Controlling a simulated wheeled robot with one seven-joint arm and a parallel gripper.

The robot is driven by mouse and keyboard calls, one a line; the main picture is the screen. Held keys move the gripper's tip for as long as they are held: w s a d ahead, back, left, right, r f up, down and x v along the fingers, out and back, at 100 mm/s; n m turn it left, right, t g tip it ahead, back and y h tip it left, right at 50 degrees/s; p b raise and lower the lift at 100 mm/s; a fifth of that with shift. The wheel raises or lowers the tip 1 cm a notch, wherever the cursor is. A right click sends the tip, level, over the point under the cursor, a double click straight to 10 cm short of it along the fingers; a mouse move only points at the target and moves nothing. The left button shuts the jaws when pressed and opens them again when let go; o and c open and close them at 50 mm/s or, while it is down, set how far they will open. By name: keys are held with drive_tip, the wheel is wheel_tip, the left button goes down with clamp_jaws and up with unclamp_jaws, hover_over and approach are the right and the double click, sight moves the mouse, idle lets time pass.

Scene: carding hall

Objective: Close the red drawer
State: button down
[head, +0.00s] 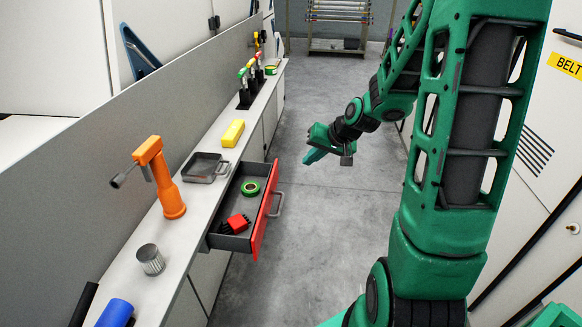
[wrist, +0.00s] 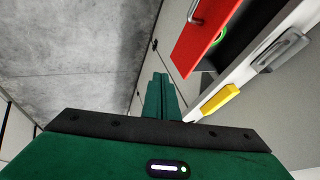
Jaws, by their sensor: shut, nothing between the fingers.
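The red drawer (head: 261,222) is pulled out of the counter in the head view. Its red front has a grey bar handle (head: 277,204). Inside lie a green tape ring (head: 250,187) and a red brush-like item (head: 236,224). In the wrist view the red drawer front (wrist: 205,40) shows at the upper right, with its handle (wrist: 193,12) partly cut off by the top edge. My gripper (head: 312,157) is shut and empty, over the aisle to the right of and beyond the drawer. Its green fingers also show in the wrist view (wrist: 160,97), apart from the drawer.
On the counter (head: 198,222) stand an orange tool (head: 168,190), a grey tray (head: 202,169), a yellow block (head: 232,133), a metal cup (head: 150,260) and a blue roll (head: 115,313). Several coloured-handled levers (head: 245,90) stand farther back. The aisle floor (head: 330,230) is clear.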

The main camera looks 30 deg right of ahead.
drive_tip(key=w+a+f, duration=0.4)
drive_tip(key=w+f, duration=0.3)
drive_tip(key=w, duration=0.1)
drive_tip(key=shift+a+f, duration=0.4)
idle(0.3)
